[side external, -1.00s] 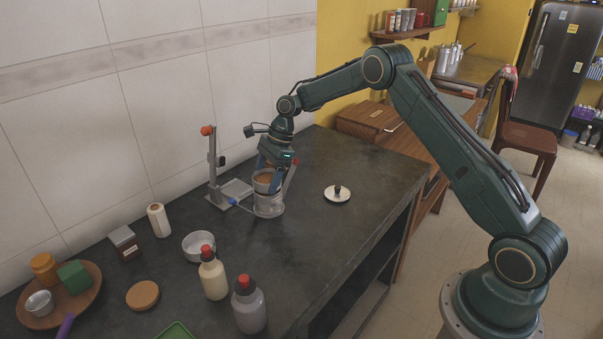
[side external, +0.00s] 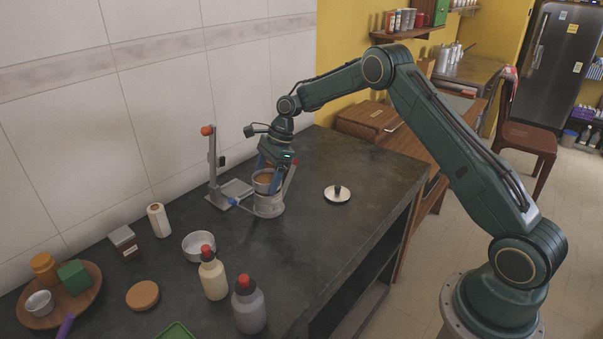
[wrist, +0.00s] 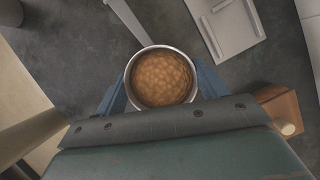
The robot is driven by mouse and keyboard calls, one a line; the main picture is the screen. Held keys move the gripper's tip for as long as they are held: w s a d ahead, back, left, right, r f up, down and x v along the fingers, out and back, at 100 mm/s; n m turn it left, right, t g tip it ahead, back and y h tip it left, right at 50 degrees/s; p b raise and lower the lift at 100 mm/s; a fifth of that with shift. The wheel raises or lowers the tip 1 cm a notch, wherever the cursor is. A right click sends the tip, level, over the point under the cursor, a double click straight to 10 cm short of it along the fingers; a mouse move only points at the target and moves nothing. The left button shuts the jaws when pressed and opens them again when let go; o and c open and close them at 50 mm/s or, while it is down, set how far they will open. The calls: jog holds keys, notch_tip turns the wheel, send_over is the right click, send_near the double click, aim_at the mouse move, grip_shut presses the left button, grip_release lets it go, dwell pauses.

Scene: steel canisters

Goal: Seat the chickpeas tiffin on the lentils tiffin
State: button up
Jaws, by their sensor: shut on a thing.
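The chickpeas tiffin (wrist: 161,78) is a round steel canister with brown chickpeas filling it, seen from above in the wrist view. My gripper (side external: 268,181) is shut on it, with blue fingers on either side of its wall. In the side view the chickpeas tiffin (side external: 263,177) is upright, directly above a wider steel canister (side external: 269,206), which appears to be the lentils tiffin. The two look touching or very nearly so; I cannot tell whether the upper one is fully seated. The lower canister's contents are hidden.
A metal stand with an orange knob (side external: 213,165) is just left of the canisters. A lid (side external: 337,194) lies to the right. A steel bowl (side external: 198,246), bottles (side external: 213,275) and a wooden tray (side external: 60,308) are nearer the camera. The counter (side external: 330,235) is clear at front right.

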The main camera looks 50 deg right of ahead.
jog(key=shift+f, duration=0.6)
dwell(0.8)
jog(key=o, duration=1.1)
jog(key=shift+o, duration=0.3)
jog(key=shift+r, duration=0.2)
jog(key=shift+r, duration=2.75)
jog(key=shift+r, duration=0.15)
